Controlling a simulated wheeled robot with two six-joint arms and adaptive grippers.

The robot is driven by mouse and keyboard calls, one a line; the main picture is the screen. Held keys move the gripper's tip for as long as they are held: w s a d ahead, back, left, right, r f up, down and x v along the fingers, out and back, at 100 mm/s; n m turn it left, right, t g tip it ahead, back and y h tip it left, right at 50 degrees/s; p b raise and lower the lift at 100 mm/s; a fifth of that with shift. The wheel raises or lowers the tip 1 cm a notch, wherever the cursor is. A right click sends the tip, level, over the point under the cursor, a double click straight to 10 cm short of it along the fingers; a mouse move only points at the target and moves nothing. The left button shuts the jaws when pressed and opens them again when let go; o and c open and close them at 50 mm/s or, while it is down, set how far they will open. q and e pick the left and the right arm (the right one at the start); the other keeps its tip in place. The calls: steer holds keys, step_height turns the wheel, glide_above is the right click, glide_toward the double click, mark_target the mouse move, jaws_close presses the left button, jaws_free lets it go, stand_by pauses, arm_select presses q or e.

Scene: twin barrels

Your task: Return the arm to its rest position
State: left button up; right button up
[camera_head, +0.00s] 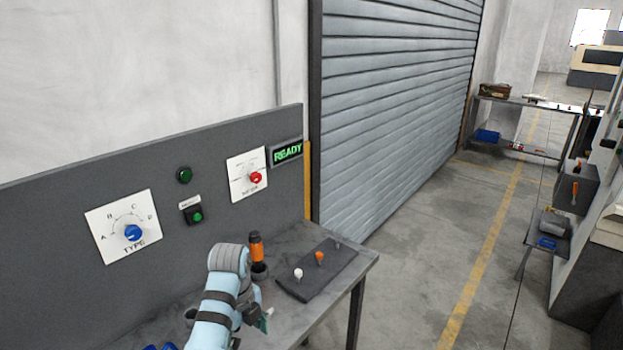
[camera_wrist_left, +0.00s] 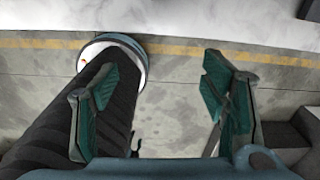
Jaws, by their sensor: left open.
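My left arm, light blue with dark bands, rises from the bottom of the head view, over the grey workbench (camera_head: 285,238). Its left gripper (camera_head: 263,320) shows only in part there, low beside the wrist, a teal fingertip visible. In the left wrist view the same gripper (camera_wrist_left: 163,105) is open, its two teal fingers wide apart with nothing held between them. Grey floor with a yellow line lies behind the fingers. My right gripper is not in view.
A panel (camera_head: 60,240) behind the bench carries a blue TYPE knob (camera_head: 133,233), a red knob (camera_head: 256,178) and a lit READY sign (camera_head: 288,152). An orange-and-black piece (camera_head: 257,247) stands near my wrist. A dark board (camera_head: 330,268) holds small pegs.

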arm_select(q)
steer(key=s+a+f+n+t, duration=0.1)
steer(key=s+a+f+n, duration=0.4)
steer(key=s+f+n, duration=0.4)
steer(key=s+a+n+t, duration=0.1)
steer(key=s+a+n, duration=0.2)
steer(key=s+n, duration=0.55)
steer(key=s+a+n+t, duration=0.2)
steer(key=s+n, duration=0.4)
steer(key=s, duration=0.5)
step_height(320, 180, down, 24)
steer(key=s+a+g+b, duration=0.2)
steer(key=s+b, duration=0.1)
steer(key=b, duration=0.1)
steer(key=s+f+n+g+b, duration=0.1)
steer(key=s+f, duration=1.1)
steer(key=f, duration=0.1)
steer(key=shift+s+a+y+b, duration=0.3)
steer(key=shift+s+y+b, duration=0.1)
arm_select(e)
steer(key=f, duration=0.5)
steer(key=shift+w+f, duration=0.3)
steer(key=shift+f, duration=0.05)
